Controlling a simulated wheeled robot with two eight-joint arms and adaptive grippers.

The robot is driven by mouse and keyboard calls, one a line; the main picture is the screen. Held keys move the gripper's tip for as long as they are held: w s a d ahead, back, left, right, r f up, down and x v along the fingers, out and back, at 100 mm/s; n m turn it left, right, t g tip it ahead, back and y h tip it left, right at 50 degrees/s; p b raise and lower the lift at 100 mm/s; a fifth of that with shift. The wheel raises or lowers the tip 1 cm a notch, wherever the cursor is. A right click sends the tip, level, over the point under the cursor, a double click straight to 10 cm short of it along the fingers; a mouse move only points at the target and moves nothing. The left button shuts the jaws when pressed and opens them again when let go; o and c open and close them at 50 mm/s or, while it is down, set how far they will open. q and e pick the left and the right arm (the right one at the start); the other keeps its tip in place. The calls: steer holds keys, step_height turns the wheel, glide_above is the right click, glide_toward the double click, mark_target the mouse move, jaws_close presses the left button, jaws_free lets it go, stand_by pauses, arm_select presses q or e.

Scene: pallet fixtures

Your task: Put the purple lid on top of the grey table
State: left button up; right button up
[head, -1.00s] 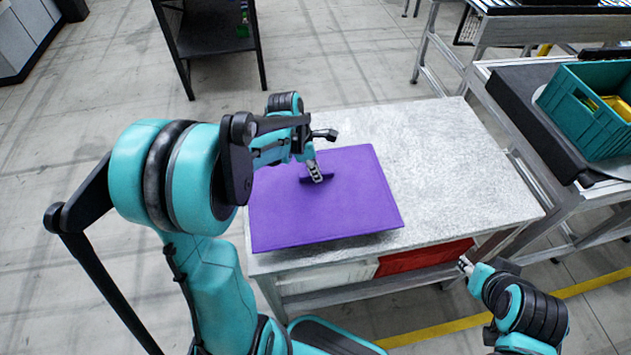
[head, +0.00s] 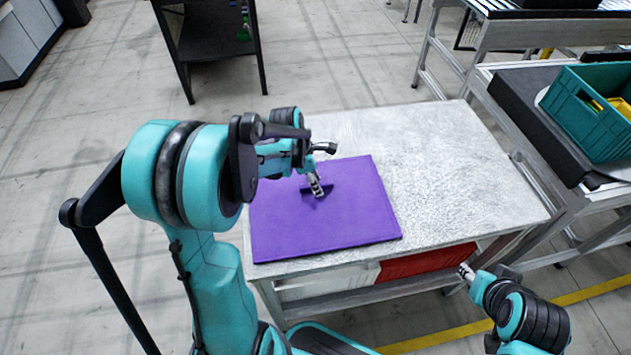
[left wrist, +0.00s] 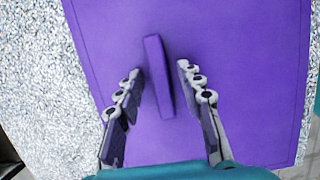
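The purple lid (head: 345,222) lies flat on the left part of the grey table (head: 440,160), its front edge close to the table's front edge. Its raised handle bar (left wrist: 158,75) stands up in the middle. My left gripper (head: 317,187) is over the handle. In the left wrist view my left gripper (left wrist: 159,70) is open, with one finger on each side of the handle and a gap at both sides. My right gripper (head: 466,271) is in front of the table, away from the lid; its fingers are too small to judge.
The table top right of the lid is bare. A red bin (head: 427,261) sits under the table's front edge. A teal crate (head: 590,120) with yellow items stands on the bench at the right. A dark shelf (head: 212,40) stands behind.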

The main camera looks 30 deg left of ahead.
arm_select(q)
steer(key=shift+r, duration=0.25)
steer(key=p+v, duration=0.4)
steer(key=v, duration=0.7)
steer(key=shift+r+p, duration=0.35)
steer(key=shift+s, duration=0.1)
